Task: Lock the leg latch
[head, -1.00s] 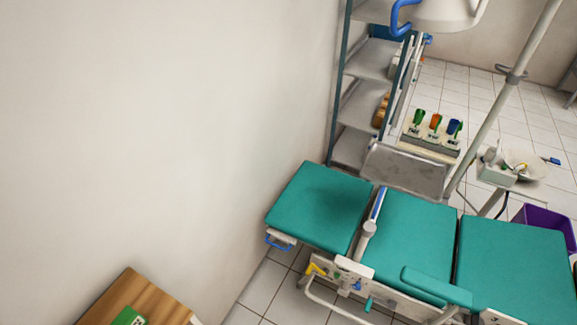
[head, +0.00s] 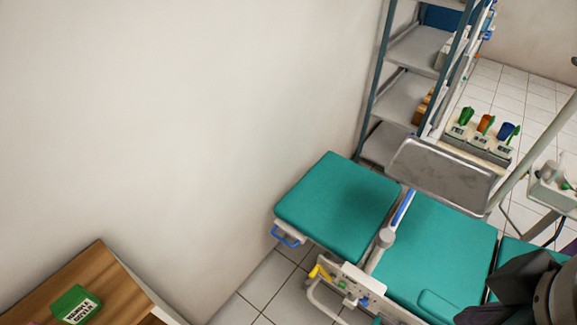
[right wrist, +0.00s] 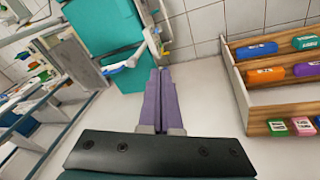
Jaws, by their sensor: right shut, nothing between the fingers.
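The teal dental chair (head: 430,245) stands at the lower right of the head view. Its leg section (head: 338,205) lies flat at the left end. A blue handle (head: 287,238) sits under that section's near edge. A yellow lever (head: 320,272) is on the pale side frame near the joint; I cannot tell which part is the leg latch. My right arm shows dark at the lower right, over the chair. In the right wrist view, my right gripper (right wrist: 161,76) has its purple fingers shut and empty, pointing towards the leg section (right wrist: 105,28), apart from it. My left gripper is out of view.
A wooden unit (head: 85,285) with a green box (head: 75,305) stands at the lower left. A wooden rack of coloured boxes (right wrist: 257,50) is at the right of the right wrist view. A metal shelf (head: 405,95) stands behind the chair. Tiled floor lies free before the leg section.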

